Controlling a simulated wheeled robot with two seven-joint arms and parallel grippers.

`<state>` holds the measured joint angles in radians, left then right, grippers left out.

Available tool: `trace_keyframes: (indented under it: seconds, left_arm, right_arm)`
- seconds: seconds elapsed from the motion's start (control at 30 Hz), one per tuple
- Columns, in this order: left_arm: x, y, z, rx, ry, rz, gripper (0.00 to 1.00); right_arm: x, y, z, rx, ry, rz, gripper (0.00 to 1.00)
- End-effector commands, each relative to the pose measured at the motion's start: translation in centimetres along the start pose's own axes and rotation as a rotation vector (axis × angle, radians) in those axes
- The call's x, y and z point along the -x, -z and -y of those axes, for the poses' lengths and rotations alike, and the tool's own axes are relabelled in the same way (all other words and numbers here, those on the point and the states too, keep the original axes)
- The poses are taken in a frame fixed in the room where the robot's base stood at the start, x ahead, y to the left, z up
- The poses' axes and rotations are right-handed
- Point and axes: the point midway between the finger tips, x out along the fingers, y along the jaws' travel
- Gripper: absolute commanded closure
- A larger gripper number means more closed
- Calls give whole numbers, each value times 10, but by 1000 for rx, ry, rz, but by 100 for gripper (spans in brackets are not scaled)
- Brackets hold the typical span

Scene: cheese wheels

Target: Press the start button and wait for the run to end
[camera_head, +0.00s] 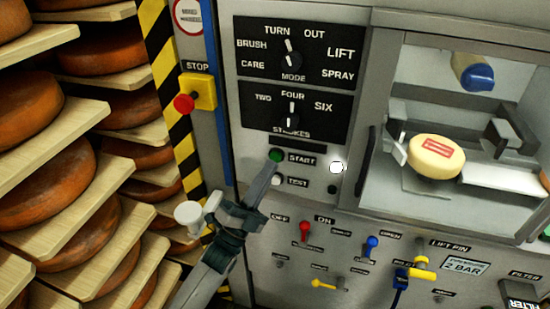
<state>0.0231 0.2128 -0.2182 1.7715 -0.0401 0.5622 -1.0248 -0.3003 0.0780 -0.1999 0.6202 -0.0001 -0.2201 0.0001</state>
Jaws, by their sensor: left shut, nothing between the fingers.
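The green start button (276,155) sits on the grey machine panel beside the word START. My left gripper (272,167) is shut and empty, its narrow fingertips at the lower edge of the button. I cannot tell whether they touch it or press it in. A white lamp (336,168) to the right of START looks bright. Behind the window, a pale yellow cheese wheel (436,157) with a red label rests between grey holders. My right gripper is not in view.
A red stop button (184,104) on a yellow box is at the left. The mode knob (291,60) and strokes knob (291,121) are above. The test button (276,180), a red lever (304,231) and a blue lever (372,243) are below. Cheese shelves (105,215) fill the left.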

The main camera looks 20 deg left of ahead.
Motion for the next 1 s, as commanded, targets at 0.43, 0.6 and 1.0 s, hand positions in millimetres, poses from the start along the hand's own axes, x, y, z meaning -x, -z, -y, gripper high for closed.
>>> trace_keyframes:
  seconds: [0.43, 0.6, 1.0]
  left_arm:
    - [-6, -4, -4, -1, 1, 0, 100]
    - [-6, -4, -4, 0, 0, 0, 100]
    - [-7, -5, -5, 0, 0, 0, 100]
  right_arm:
    - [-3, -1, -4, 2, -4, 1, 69]
    - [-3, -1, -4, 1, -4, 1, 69]
    - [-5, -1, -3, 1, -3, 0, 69]
